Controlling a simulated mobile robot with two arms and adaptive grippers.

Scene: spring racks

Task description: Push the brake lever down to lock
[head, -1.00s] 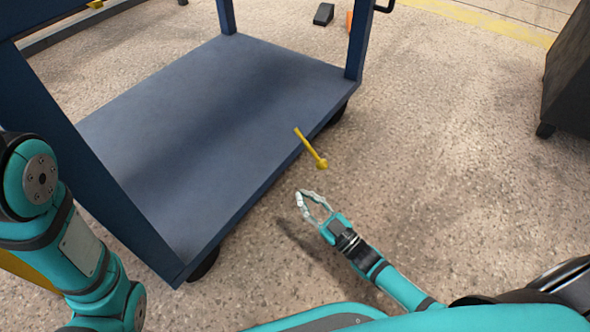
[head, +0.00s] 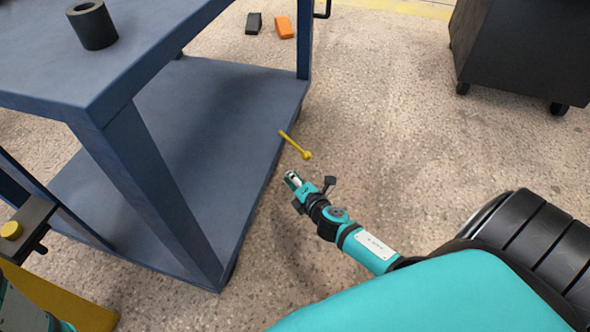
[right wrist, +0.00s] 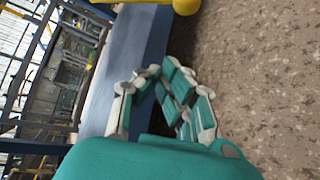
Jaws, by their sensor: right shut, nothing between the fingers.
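The brake lever (head: 294,144) is a thin yellow bar with a round knob at its end. It sticks out from the right edge of the blue cart's lower shelf (head: 200,110), slanting down to the right. In the right wrist view its yellow knob (right wrist: 186,6) shows at the top edge. My right gripper (head: 290,176) is shut and empty, just below the knob in the head view and apart from it. In the right wrist view the gripper's fingertips (right wrist: 158,74) are together beside the blue shelf edge. My left gripper does not show clearly.
A dark hollow cylinder (head: 92,25) stands on the cart's top shelf. A black block (head: 254,23) and an orange block (head: 285,27) lie on the floor behind. A dark wheeled cabinet (head: 520,50) stands at upper right. The floor right of the lever is clear.

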